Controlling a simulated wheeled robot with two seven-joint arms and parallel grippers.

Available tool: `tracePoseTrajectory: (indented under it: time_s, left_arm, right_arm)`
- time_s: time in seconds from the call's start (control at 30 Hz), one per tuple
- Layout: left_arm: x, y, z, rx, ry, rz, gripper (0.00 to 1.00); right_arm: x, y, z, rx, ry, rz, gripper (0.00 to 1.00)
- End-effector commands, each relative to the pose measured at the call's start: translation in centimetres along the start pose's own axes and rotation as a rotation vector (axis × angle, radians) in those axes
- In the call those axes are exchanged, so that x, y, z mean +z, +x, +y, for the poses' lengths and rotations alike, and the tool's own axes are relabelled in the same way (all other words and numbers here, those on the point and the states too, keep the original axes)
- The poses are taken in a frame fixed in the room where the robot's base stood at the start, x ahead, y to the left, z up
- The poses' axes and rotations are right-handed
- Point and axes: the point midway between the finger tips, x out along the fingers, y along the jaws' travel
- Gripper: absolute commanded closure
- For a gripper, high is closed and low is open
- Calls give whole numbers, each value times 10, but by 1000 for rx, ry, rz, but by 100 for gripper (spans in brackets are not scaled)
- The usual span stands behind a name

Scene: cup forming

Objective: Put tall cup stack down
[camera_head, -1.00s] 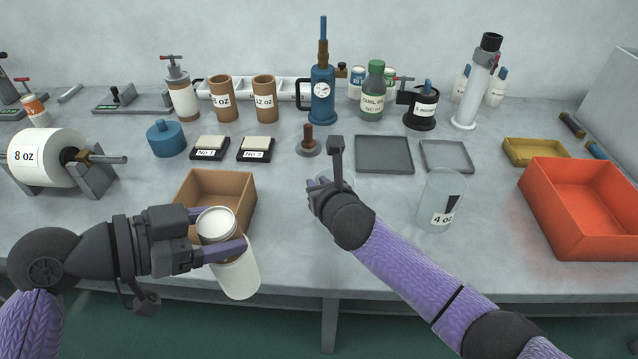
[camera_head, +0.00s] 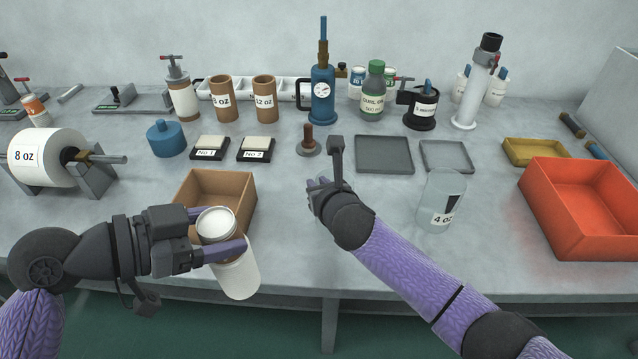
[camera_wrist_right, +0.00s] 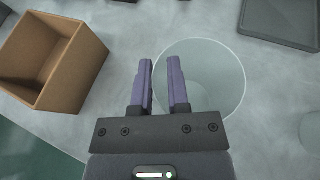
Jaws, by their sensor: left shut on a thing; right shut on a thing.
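The tall cup stack (camera_head: 238,277) is white below, with a brown band and a white round top. My left gripper (camera_head: 222,232) is shut on its upper part, one finger on each side. The stack leans slightly at the table's front edge, before the brown box; I cannot tell if its base touches anything. My right gripper (camera_head: 318,186) is over the middle of the table. In the right wrist view its fingers (camera_wrist_right: 163,65) are shut on the wall of a clear round container (camera_wrist_right: 215,85), which is hard to make out in the head view.
The open brown box (camera_head: 240,200) stands behind the stack. A clear 4 oz container (camera_head: 440,205) stands right of my right gripper, with a large orange tray (camera_head: 578,240) beyond. The paper roll (camera_head: 45,157) is at left. Grey trays (camera_head: 384,155) and bottles stand behind; the front middle is clear.

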Motion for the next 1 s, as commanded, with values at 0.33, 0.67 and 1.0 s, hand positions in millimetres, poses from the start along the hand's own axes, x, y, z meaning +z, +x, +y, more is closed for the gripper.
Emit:
tracePoseTrajectory:
  time_s: [0.33,0.67,1.0]
  left_arm:
    - [0,0,0,0,0,0,100]
    - [-3,4,-13,-40,-16,0,100]
    - [-35,68,-123,-380,-185,-20,100]
  right_arm:
    - [-1,0,0,-2,0,3,100]
    - [-2,0,-1,-2,0,3,100]
    - [-2,0,0,-1,0,3,100]
